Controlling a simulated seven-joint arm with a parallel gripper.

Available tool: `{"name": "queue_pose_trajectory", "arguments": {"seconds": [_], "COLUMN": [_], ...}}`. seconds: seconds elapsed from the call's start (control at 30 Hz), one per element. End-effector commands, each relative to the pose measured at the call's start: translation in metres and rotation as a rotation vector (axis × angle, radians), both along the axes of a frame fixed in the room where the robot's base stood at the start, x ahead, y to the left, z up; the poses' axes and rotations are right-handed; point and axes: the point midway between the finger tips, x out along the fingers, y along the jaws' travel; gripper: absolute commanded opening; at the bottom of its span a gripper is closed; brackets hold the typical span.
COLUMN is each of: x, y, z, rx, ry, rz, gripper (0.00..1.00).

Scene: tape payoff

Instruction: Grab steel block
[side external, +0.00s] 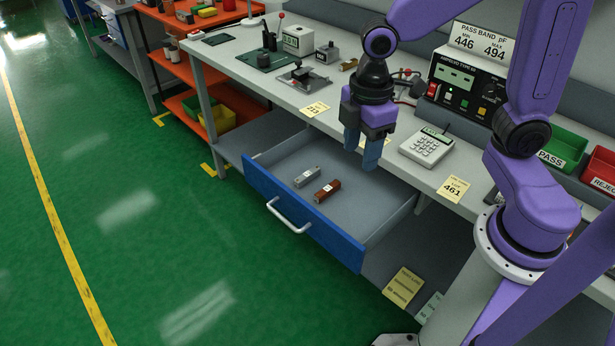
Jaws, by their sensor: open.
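A grey steel block (307,177) lies in the open drawer (376,203), toward its front left. A reddish-brown block (327,191) lies beside it on the right, apart from it. Both have a small pale label. My gripper (361,157) points down above the drawer, up and to the right of both blocks in the picture. Its blue fingers are open with nothing between them. It is clear of both blocks.
The drawer's blue front (300,215) with a white handle (288,216) sticks out from the bench. On the bench are a calculator-like device (426,147), a meter box (468,84), a green PASS bin (557,153) and a red REJECT bin (602,172). The drawer's right side is bare.

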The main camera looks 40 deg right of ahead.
Motion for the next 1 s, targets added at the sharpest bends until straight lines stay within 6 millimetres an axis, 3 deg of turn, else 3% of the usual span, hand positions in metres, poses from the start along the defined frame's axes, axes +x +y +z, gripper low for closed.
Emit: {"name": "queue_pose_trajectory", "arguments": {"seconds": [0.03,0.27,0.5,0.7,0.87,1.0], "x": [0.021,0.11,0.189,0.222,0.229,0.228], "y": [0.0,-0.013,-0.053,-0.082,-0.09,-0.09], "z": [-0.006,-0.033,-0.071,-0.094,-0.104,-0.123], "rx": [-0.005,-0.012,-0.015,-0.016,-0.015,-0.016], "ry": [0.004,0.007,0.012,0.012,0.014,0.016], "rz": [0.012,0.117,0.222,0.282,0.298,0.299], "gripper": [0.53,0.53,0.53,0.53,0.53,0.53]}}
